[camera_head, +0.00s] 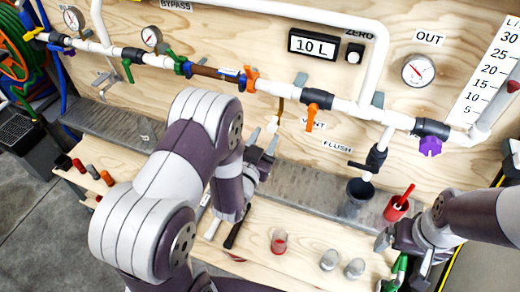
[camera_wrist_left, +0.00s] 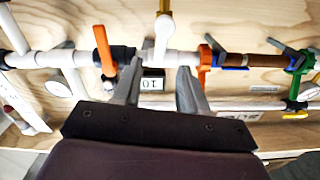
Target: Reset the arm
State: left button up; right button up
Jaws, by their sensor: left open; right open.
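My left arm comes in from the left and fills the middle of the head view. Its left gripper (camera_head: 262,155) is in front of the pipe board, below the main pipe. In the left wrist view the left gripper (camera_wrist_left: 160,88) has its two fingers apart with nothing between them. The pipe, an orange valve handle (camera_wrist_left: 105,48) and the display lie beyond the fingertips. My right arm comes in from the right, and its gripper (camera_head: 402,262) is low at the right by a green object (camera_head: 400,268). Whether the right gripper touches that object is unclear.
A wooden board carries white pipe (camera_head: 345,107), gauges (camera_head: 418,70) and a 10 L display (camera_head: 314,45). Below it are a grey metal trough (camera_head: 300,186), a dark cup (camera_head: 357,192), a red cup (camera_head: 396,208) and a clear red cup (camera_head: 279,241). Two metal cups (camera_head: 329,259) stand nearby.

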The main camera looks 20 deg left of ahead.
pick_arm(q)
jog(key=s, duration=0.3)
jog(key=shift+s, duration=0.25)
jog(key=shift+f, duration=0.1)
jog(key=s+f+n+g, duration=0.1)
jog(key=s+f+g, duration=0.6)
jog(key=f+g, duration=0.4)
jog(key=s+r+n+g, duration=0.1)
jog(key=s+r+g, duration=0.4)
jog(key=r, duration=0.5)
jog(key=s, duration=0.2)
jog(key=shift+s+r+g+y, duration=0.3)
jog(key=shift+s, duration=0.1)
